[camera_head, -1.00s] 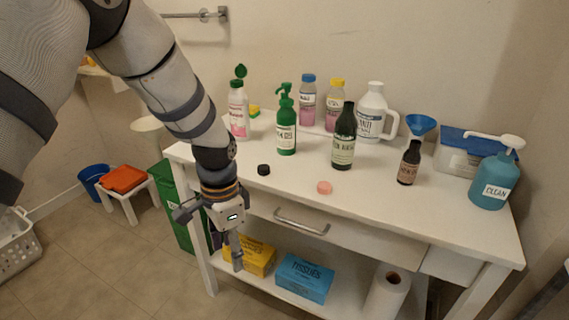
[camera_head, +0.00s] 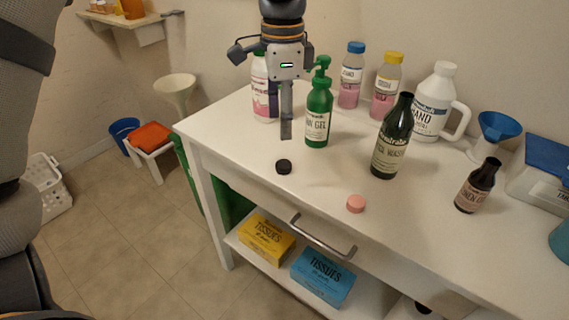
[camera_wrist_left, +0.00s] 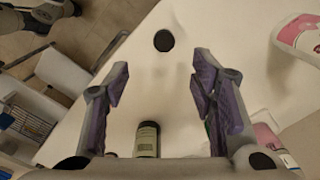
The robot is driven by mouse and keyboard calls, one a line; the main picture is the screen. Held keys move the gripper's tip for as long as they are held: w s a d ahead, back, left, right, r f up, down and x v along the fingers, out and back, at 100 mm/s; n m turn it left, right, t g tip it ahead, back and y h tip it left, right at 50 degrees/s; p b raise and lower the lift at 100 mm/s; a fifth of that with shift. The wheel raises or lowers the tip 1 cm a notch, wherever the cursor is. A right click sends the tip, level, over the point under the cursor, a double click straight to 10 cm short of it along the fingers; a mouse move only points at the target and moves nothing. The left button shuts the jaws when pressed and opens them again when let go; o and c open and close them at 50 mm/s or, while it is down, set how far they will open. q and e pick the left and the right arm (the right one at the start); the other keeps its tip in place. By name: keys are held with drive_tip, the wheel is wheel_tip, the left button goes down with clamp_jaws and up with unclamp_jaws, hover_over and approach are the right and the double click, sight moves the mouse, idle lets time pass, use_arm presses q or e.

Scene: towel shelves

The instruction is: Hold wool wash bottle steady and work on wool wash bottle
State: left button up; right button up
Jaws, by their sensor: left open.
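The wool wash bottle, taken from its dark green glass and pale label ending in "WASH", stands upright on the white table in the head view (camera_head: 392,138). A dark bottle with a pale green label, likely the same one, shows low in the left wrist view (camera_wrist_left: 147,142). My left gripper (camera_head: 286,128) points down above the table, left of the green gel bottle and apart from the wool wash bottle. Its two purple-padded fingers are spread with nothing between them in the left wrist view (camera_wrist_left: 163,85). My right gripper is in no frame.
The green pump bottle (camera_head: 318,115) stands between my left gripper and the wool wash bottle. A white bottle (camera_head: 262,100) is behind the gripper. A black cap (camera_head: 284,167) and a pink cap (camera_head: 356,204) lie near the front edge. A brown bottle with a blue funnel (camera_head: 500,125) nearby stands right.

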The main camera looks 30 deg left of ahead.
use_arm(q)
hover_over(283, 164)
drive_tip(key=f, duration=0.5)
drive_tip(key=shift+s+d+f, duration=0.15)
drive_tip(key=shift+d+f, duration=0.05)
drive_tip(key=shift+f, duration=0.2)
drive_tip(key=shift+f, duration=0.1)
drive_tip(key=f, duration=0.5)
drive_tip(key=shift+w+a+b, duration=0.15)
drive_tip(key=shift+w+b, duration=0.05)
drive_tip(key=shift+b, duration=0.1)
drive_tip(key=c, duration=0.7)
